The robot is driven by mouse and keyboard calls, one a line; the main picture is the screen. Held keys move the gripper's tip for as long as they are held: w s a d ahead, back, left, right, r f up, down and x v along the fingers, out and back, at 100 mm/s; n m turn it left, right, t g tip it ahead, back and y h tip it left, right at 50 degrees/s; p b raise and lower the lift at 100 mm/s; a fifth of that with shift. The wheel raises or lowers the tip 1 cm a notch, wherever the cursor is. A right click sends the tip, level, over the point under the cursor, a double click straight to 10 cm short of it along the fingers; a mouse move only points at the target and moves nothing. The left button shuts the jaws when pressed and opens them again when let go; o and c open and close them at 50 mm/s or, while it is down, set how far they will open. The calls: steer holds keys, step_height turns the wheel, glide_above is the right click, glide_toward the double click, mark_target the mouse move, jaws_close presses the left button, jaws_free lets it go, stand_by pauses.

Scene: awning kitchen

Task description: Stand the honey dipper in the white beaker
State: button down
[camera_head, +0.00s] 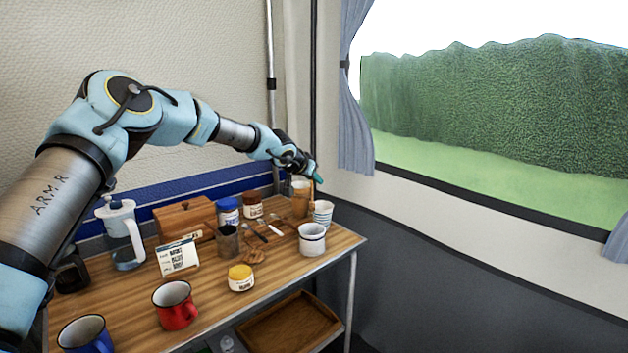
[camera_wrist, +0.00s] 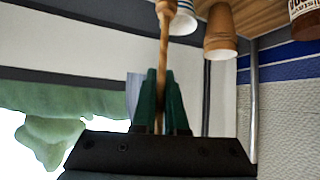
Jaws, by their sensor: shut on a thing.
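My gripper (camera_head: 317,178) is above the far right corner of the table, and in the wrist view its green fingers (camera_wrist: 160,76) are shut on the honey dipper (camera_wrist: 163,38). The dipper is a thin wooden stick running out past the fingertips; its far end is cut off by the picture edge. In the head view it is too small to make out clearly.
A striped cup (camera_head: 322,213) and a tan cup (camera_head: 301,198) stand close under my gripper; the wrist view also shows the striped cup (camera_wrist: 184,18) and tan cup (camera_wrist: 220,34). A dark beaker (camera_head: 228,241), yellow-lidded jar (camera_head: 240,279) and red mug (camera_head: 175,305) stand leftward.

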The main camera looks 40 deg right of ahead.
step_height(320, 180, down, 11)
steer(key=b, duration=0.8)
steer(key=shift+r+b, duration=0.2)
steer(key=shift+b, duration=0.2)
steer(key=c, duration=0.9)
jaws_free()
steer(key=b+v, duration=0.2)
steer(key=v, duration=0.8)
steer(key=shift+s+a+r, duration=0.2)
steer(key=shift+a, duration=0.1)
